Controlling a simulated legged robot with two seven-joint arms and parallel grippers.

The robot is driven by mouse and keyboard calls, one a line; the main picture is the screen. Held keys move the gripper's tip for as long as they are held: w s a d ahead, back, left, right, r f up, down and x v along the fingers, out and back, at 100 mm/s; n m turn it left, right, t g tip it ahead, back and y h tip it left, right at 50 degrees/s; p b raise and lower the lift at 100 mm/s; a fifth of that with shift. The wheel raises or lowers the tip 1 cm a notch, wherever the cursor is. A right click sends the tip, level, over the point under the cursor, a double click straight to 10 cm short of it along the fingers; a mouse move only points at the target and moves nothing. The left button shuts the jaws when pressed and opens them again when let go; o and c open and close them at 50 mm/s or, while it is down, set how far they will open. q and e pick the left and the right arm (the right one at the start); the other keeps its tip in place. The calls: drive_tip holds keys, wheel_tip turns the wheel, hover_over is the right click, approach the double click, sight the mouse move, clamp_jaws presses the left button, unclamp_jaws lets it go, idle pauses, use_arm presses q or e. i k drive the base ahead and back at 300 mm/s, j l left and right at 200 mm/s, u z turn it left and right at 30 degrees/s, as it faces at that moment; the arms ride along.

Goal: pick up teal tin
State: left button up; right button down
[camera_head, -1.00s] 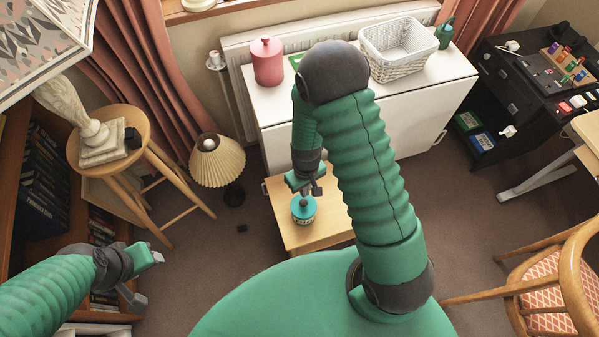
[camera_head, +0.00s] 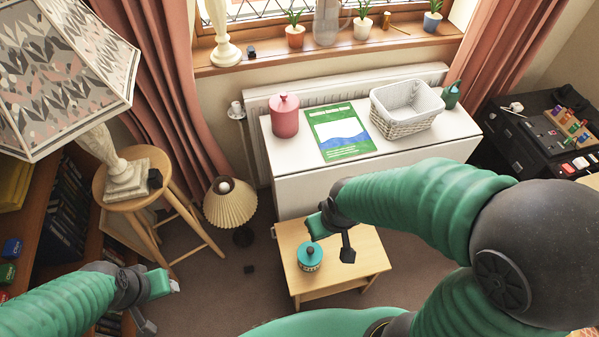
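The teal tin (camera_head: 310,257), with a knobbed lid and a patterned band, stands upright on the small wooden table (camera_head: 345,268). My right gripper (camera_head: 332,240) is open and empty, its fingers spread above and to the right of the tin. One fingertip overlaps the area just behind the tin's lid in the picture; I cannot tell the exact height gap. My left gripper (camera_head: 162,304) is open and empty at the lower left, far from the tin.
A white cabinet (camera_head: 400,165) behind the table holds a pink canister (camera_head: 285,115), a green booklet (camera_head: 340,132) and a white basket (camera_head: 405,125). A pleated lamp (camera_head: 230,203) stands left of the table, near a wooden stool (camera_head: 150,165) bearing a larger lamp.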

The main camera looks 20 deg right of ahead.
sight(307, 268)
drive_tip(key=k+z, duration=0.2)
drive_tip(key=z, duration=0.2)
drive_tip(key=k+z, duration=0.35)
drive_tip(key=i+j, duration=0.05)
drive_tip(key=i, duration=0.05)
